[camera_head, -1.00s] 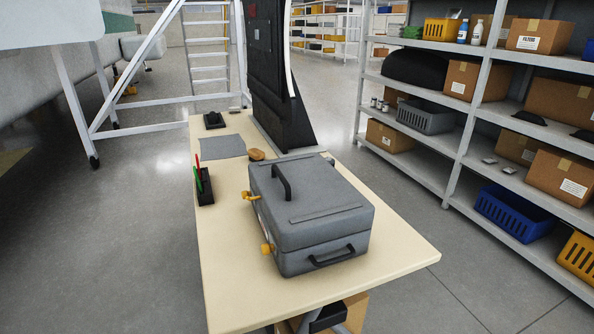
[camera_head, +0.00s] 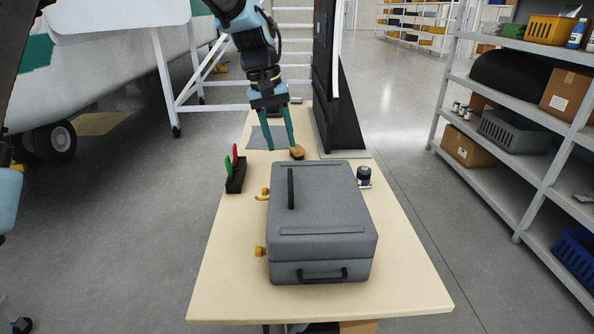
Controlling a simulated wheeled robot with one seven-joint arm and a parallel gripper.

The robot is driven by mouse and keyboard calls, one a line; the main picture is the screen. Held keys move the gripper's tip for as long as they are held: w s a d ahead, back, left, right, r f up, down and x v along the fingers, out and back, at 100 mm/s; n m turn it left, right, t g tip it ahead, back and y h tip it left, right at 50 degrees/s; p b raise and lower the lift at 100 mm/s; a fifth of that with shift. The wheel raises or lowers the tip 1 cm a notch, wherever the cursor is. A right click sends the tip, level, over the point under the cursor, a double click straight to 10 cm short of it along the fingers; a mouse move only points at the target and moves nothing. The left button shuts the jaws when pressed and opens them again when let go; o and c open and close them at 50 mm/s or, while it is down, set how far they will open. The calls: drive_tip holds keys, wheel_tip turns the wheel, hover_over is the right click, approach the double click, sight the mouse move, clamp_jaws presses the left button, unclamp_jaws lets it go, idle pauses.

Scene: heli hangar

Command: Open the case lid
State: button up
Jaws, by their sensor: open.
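The grey case (camera_head: 335,215) lies on the wooden table with its lid (camera_head: 340,190) shut. A black handle (camera_head: 291,188) stands on the lid's left part, and another black handle (camera_head: 322,274) is on the near side. Two yellow-orange latches (camera_head: 262,252) (camera_head: 264,194) stick out from the case's left side. My gripper (camera_head: 281,148) hangs open with its fingers pointing down, beyond the case's far left corner. It is apart from the case and close to a small tan object. Whether its fingertips touch the table is hard to tell.
The small tan object (camera_head: 297,152) lies behind the case. A black holder (camera_head: 236,178) with red and green tools stands left of it. A small dark round item (camera_head: 364,175) sits at the case's right. A tall black panel (camera_head: 335,100) rises at the table's back. Shelves (camera_head: 490,150) stand at right.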

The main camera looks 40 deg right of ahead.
sight(290, 179)
drive_tip(key=f, duration=0.3)
drive_tip(key=d+f+p, duration=0.1)
drive_tip(key=f, duration=0.2)
drive_tip(key=s+f+p, duration=0.1)
drive_tip(key=f, duration=0.2)
drive_tip(key=shift+d+f, duration=0.2)
drive_tip(key=shift+f, duration=0.15)
clamp_jaws()
idle(0.9)
